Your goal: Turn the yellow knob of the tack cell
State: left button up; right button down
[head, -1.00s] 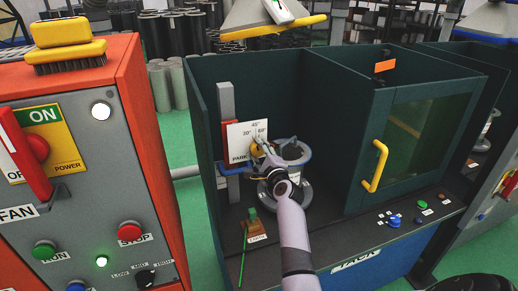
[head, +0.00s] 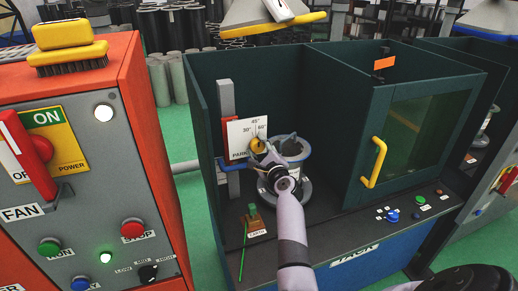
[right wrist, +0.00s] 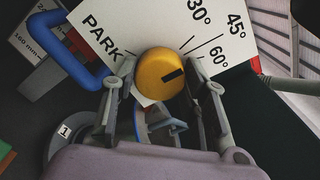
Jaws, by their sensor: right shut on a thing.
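The yellow knob (head: 257,145) sits on a white dial plate (head: 240,135) marked PARK, 30°, 45° and 60°, inside the open left bay of the tack cell (head: 345,205). In the right wrist view the knob (right wrist: 160,75) lies between the fingers of my right gripper (right wrist: 165,75), which is shut on it. The knob's black mark points roughly toward the 60° label. In the head view the right gripper (head: 271,150) reaches in from below, its wrist covering part of the bay. My left gripper is not in view.
A grey flanged cylinder (head: 297,148) stands beside and behind my gripper. A blue handle (head: 222,164) is left of the dial. The cell's yellow-handled door (head: 375,162) is at right; an orange cabinet (head: 150,150) with switches stands at left.

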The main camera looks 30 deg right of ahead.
jog(key=c, duration=0.9)
grip_release()
jog(key=shift+f, duration=0.1)
jog(key=shift+c, duration=0.2)
jog(key=shift+s, duration=0.2)
jog(key=v, duration=0.7)
